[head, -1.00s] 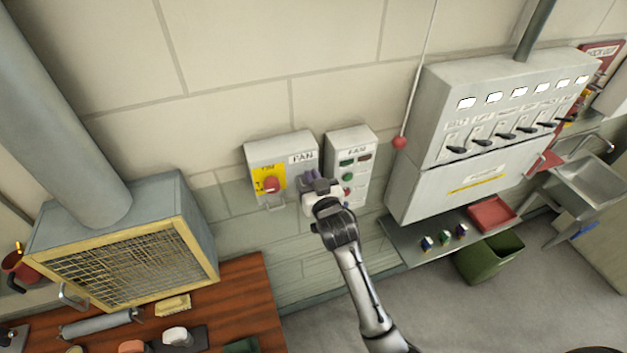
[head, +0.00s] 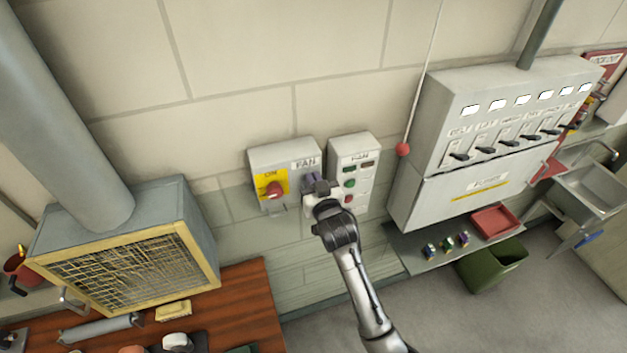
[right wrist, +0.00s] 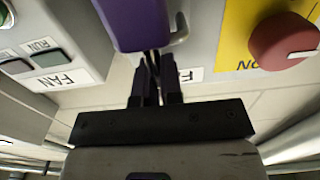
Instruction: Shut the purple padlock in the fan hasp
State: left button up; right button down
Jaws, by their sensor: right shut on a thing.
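The purple padlock (right wrist: 150,22) is in the jaws of my right gripper (right wrist: 152,62), at the top of the right wrist view. A curved grey metal piece, apparently its shackle, shows beside it. In the head view my right gripper (head: 314,186) is in front of the lower right of the fan switch box (head: 262,154) and hides most of the padlock. The box has a red knob (head: 275,190) on a yellow plate marked ON. A small metal loop, perhaps the hasp (head: 277,209), shows below the knob. I cannot tell whether padlock and hasp touch. My left gripper is out of view.
A fan button box (head: 357,150) is close on the right of my gripper. A red ball on a cord (head: 402,150) hangs beyond it. Several small padlocks (head: 446,245) and a red tray (head: 495,219) are on the shelf. A caged fan housing (head: 120,262) stands at left.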

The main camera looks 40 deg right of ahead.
jog(key=shift+f, duration=0.15)
jog(key=c, duration=0.6)
grip_release()
jog(key=shift+o, duration=0.2)
jog(key=shift+p+v, duration=0.6)
jog(key=shift+v, duration=0.35)
jog(key=shift+p+v, duration=1.05)
jog(key=shift+v, duration=1.5)
